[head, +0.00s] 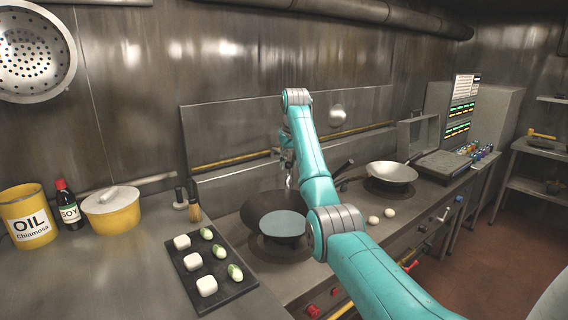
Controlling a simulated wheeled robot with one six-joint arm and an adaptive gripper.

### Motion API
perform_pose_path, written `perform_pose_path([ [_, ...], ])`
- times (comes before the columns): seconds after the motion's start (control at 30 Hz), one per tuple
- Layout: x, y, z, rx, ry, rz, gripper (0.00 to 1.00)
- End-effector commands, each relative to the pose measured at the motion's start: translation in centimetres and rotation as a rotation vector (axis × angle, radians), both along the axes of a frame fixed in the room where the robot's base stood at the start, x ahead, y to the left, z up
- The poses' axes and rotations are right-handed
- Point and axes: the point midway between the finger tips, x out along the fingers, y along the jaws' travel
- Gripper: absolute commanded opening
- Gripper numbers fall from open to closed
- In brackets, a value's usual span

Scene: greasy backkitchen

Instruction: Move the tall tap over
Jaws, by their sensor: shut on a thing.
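My gripper (285,153) is at the back of the cooking range, beyond the dark wok, and largely screened by my teal arm. It is shut on the tall tap (289,181), of which only a thin silvery piece shows below the jaws, above the wok. The rest of the tap and the exact grip are hidden behind my arm and wrist.
The dark wok (255,205) sits under my arm. A second wok (391,173) stands to the right, near two white eggs (381,217). A black tray (190,249) with white blocks and green-white pieces lies left. A yellow pot (111,213), soy bottle and oil tin (28,216) stand further left.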

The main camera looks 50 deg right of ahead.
Motion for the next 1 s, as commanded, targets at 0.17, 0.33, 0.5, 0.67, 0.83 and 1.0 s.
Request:
perform_pose_path([
  [0.17,-0.8,-0.9,0.3,-0.005,-0.005,-0.002,0.09],
  [0.33,-1.6,-1.6,0.2,-0.005,-0.005,-0.002,0.09],
  [0.5,-2.3,-2.3,0.2,-0.004,-0.004,-0.002,0.09],
  [0.67,-3.0,-3.0,0.1,-0.005,-0.004,-0.002,0.09],
  [0.83,-3.7,-3.6,0.1,-0.003,-0.004,-0.002,0.09],
  [1.0,-4.5,-4.3,0.1,-0.003,-0.003,-0.002,0.09],
])
